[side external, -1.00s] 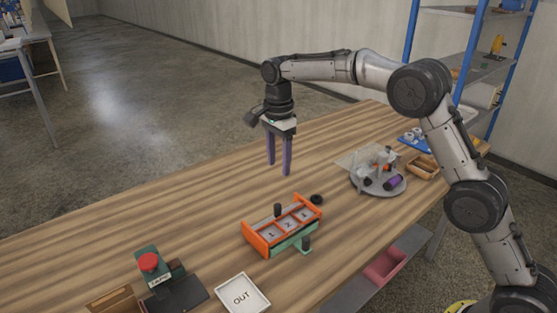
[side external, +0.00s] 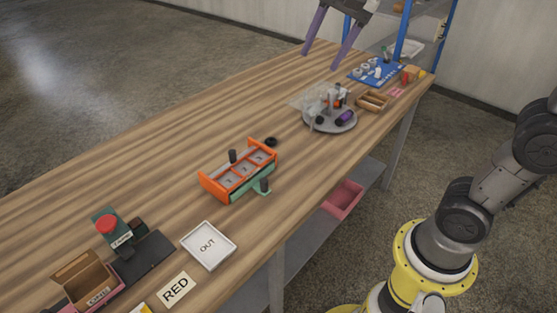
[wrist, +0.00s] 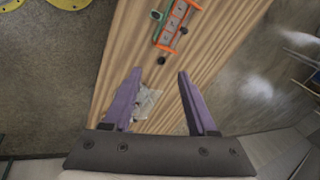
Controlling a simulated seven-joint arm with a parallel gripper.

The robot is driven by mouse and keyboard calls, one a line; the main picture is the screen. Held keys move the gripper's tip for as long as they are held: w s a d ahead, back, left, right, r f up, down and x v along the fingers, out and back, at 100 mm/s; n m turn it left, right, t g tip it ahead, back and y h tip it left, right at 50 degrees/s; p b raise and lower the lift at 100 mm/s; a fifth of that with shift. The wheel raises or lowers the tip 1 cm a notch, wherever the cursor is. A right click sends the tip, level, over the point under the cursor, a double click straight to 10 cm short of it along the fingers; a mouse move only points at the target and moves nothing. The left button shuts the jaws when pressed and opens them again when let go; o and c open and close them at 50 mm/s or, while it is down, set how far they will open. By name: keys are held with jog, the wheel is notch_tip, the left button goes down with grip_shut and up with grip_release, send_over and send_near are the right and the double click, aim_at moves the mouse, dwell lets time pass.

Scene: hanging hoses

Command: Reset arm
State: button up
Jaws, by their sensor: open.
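My gripper (side external: 320,58) is at the top of the side view, with its two purple fingers spread and nothing between them. Its upper part is cut off by the picture's edge. In the wrist view my gripper (wrist: 160,72) is also open and empty, high above the wooden table (wrist: 135,50). My arm's lower links show at the right of the side view; the links between them and the gripper are out of frame.
An orange and green fixture with numbered slots (side external: 240,170) stands mid-table. Behind it is a round grey tray (side external: 345,124) with loose items and a clear cover. A white OUT tray (side external: 208,245) and a red button box (side external: 108,226) are nearer. A blue-post shelf (side external: 445,40) stands behind.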

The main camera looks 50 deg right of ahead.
jog(key=s+d+f+n+t, duration=0.1)
jog(key=s+f+n, duration=1.1)
jog(key=s, duration=0.3)
jog(key=shift+s+f+n, duration=0.15)
jog(key=shift+n, duration=0.75)
